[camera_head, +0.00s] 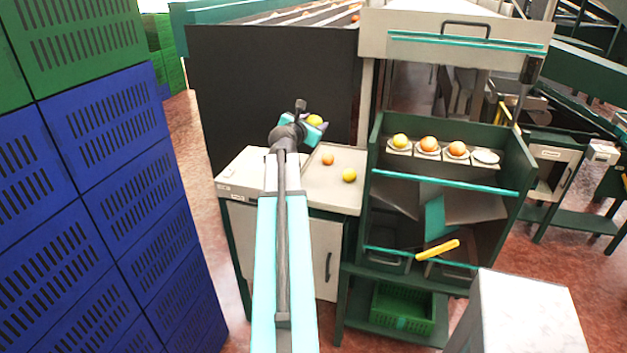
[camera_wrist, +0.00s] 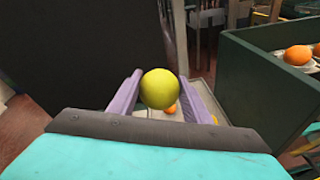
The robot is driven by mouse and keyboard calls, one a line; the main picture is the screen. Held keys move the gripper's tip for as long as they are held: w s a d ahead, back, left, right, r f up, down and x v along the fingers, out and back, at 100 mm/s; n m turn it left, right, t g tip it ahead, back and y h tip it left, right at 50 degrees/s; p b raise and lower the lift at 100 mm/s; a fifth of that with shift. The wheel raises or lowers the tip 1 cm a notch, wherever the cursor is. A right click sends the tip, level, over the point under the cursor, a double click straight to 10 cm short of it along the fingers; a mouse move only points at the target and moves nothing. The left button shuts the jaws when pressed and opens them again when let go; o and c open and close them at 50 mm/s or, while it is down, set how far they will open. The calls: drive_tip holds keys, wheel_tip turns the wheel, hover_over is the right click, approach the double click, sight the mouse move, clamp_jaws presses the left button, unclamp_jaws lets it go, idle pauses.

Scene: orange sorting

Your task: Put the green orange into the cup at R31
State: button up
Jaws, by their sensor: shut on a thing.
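My gripper (camera_wrist: 160,98) is shut on a yellow-green orange (camera_wrist: 159,89), held between its two purple fingers. In the head view the held orange (camera_head: 314,121) is raised above the white cabinet top, in front of the dark panel. A row of cups stands on the upper shelf of the green rack, right of my gripper. Three cups hold fruit: a yellow one (camera_head: 400,140) at the left, then two orange ones (camera_head: 428,144) (camera_head: 457,149). The rightmost cup (camera_head: 486,157) looks empty. I cannot read any cup label.
An orange fruit (camera_head: 328,159) and a yellow one (camera_head: 349,175) lie on the cabinet top (camera_head: 318,195). The rack's side wall (camera_wrist: 262,85) stands between my gripper and the cups. Blue crates (camera_head: 110,200) are stacked at the left. A white block (camera_head: 525,310) stands front right.

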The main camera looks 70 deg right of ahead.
hover_over(314, 187)
wheel_tip(314, 187, down, 19)
drive_tip(key=shift+r+p, duration=0.1)
drive_tip(key=shift+p, duration=0.2)
idle(0.4)
drive_tip(key=shift+f, duration=1.95)
drive_tip(key=shift+f, duration=0.15)
drive_tip(key=o, duration=1.1)
